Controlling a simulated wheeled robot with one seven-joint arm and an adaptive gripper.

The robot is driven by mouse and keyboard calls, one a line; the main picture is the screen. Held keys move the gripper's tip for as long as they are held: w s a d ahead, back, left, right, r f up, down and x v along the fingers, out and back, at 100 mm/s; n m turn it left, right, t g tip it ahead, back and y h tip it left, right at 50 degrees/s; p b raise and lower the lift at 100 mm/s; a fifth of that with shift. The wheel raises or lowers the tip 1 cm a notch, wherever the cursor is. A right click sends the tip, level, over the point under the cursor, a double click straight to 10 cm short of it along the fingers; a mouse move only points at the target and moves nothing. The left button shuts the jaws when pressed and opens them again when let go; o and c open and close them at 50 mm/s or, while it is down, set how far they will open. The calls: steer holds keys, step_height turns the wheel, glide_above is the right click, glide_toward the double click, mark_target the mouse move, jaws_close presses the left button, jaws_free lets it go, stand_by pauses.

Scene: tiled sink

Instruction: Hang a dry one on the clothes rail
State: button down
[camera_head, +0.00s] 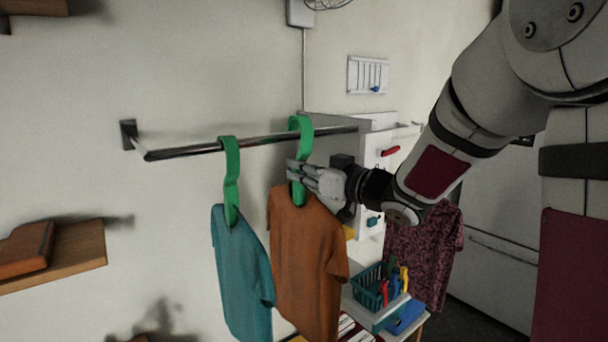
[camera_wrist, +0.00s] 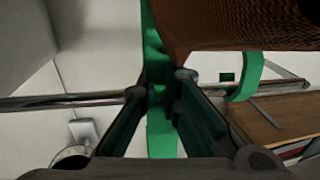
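The metal clothes rail (camera_head: 190,149) juts from the wall; it also crosses the wrist view (camera_wrist: 70,101). A teal shirt (camera_head: 241,275) hangs from it on a green hanger (camera_head: 231,180). An orange-brown shirt (camera_head: 307,255) is to its right, its green hanger (camera_head: 301,126) with the hook over the rail. My gripper (camera_head: 298,172) is at that hanger's lower part, above the shirt. In the wrist view its two fingers (camera_wrist: 160,88) close on both sides of the green hanger strip (camera_wrist: 162,136). A dark red patterned shirt (camera_head: 425,250) is behind, lower right.
A teal basket (camera_head: 368,288) with coloured pegs stands on a small shelf below my gripper. A wooden shelf (camera_head: 75,255) is at left. A white panel and grey box stand close behind the rail's right end. The rail's left part is free.

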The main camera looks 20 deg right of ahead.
steer(key=shift+w+d+b+x, duration=0.15)
steer(key=shift+b+x, duration=0.55)
steer(key=shift+x, duration=0.4)
steer(key=shift+d+b+x, duration=0.15)
steer(key=shift+b+x, duration=0.55)
steer(key=shift+x, duration=0.35)
steer(key=shift+w+d+b+x, duration=0.1)
steer(key=shift+d+b+x, duration=0.1)
steer(key=shift+b+x, duration=0.7)
steer(key=shift+w+a+f, duration=0.1)
steer(key=shift+f, duration=1.35)
steer(key=c, duration=1.7)
jaws_free()
